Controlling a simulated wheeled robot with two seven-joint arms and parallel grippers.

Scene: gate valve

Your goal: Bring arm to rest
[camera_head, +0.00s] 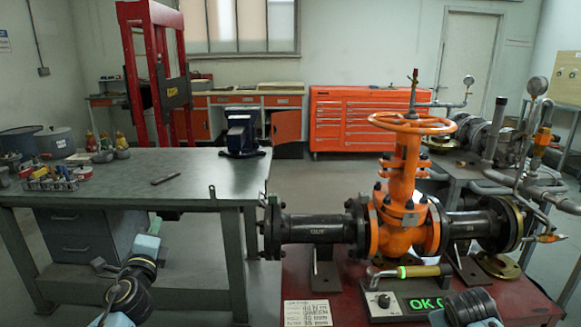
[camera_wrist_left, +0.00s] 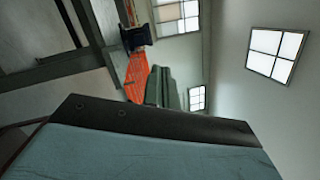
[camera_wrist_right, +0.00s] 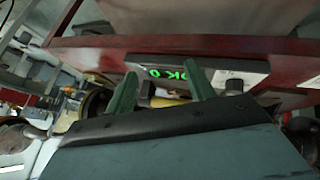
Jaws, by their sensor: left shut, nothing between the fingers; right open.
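The orange gate valve (camera_head: 402,190) stands upright between two black flanged pipes, with its orange handwheel (camera_head: 412,123) on top. My left gripper (camera_wrist_left: 160,86) is shut and empty, with its fingers together in the left wrist view. In the head view the left arm is low at the lower left, in front of the grey workbench and away from the valve. My right gripper (camera_wrist_right: 160,90) is open, with its green fingers apart and nothing held. In the head view only part of the right arm shows at the bottom edge; its fingers are hidden there.
The grey workbench (camera_head: 120,182) holds a blue vise (camera_head: 240,132), pots and small parts. Piping with gauges fills the right side.

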